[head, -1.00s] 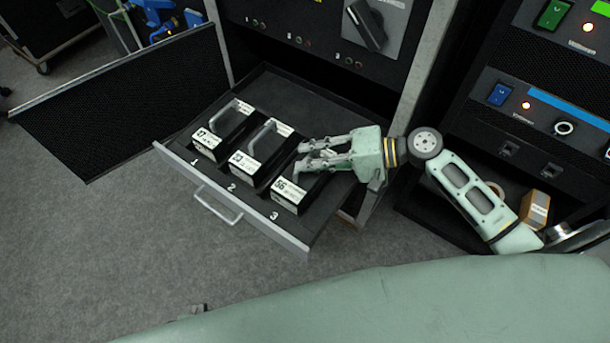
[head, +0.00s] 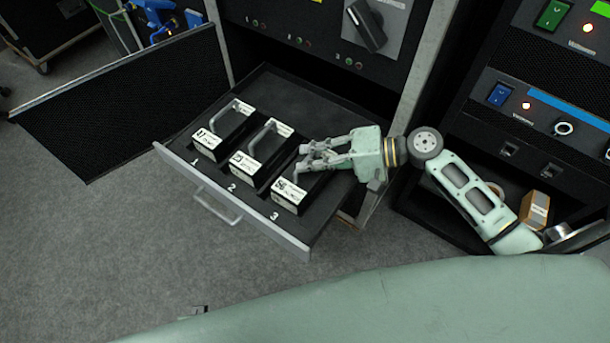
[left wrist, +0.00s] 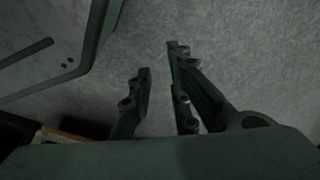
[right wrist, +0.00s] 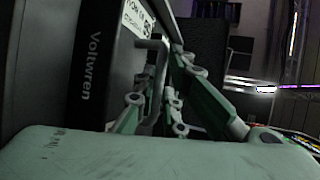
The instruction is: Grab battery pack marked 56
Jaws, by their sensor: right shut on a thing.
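The battery pack marked 56 (head: 290,193) sits in slot 3 of the open drawer (head: 290,240), a black block with a white label. In the right wrist view its label (right wrist: 138,20) and grey handle (right wrist: 150,44) show. My right gripper (head: 303,165) is over the pack, its fingers shut on the handle. The handle is mostly hidden by the fingers in the head view. Two similar packs sit to the left, in slot 2 (head: 246,163) and slot 1 (head: 212,143). My left gripper (left wrist: 160,75) shows only in the left wrist view, open and empty above grey carpet.
The drawer's front has a bar handle (head: 217,207). A mesh door panel (head: 120,105) stands open to the left. A rack with switches (head: 545,105) is at the right, with a small box (head: 534,209) on its low shelf.

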